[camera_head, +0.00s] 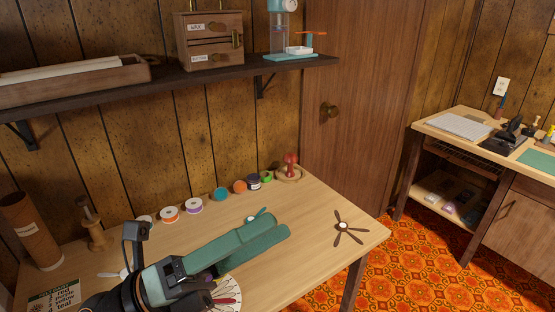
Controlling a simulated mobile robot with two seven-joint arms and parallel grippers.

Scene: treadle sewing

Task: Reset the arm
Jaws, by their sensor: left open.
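My left arm (165,280) comes in from the bottom left, low over the wooden table (315,215). I cannot tell how high the fingers are above the table. My right gripper is not in view.
Several thread spools (194,206) line the table's back edge, with a red pincushion (290,168) at their right end. A dark handwheel (348,227) lies at the right. A cardboard tube (32,230) stands left. A shelf (165,78) hangs above. The table's right middle is clear.

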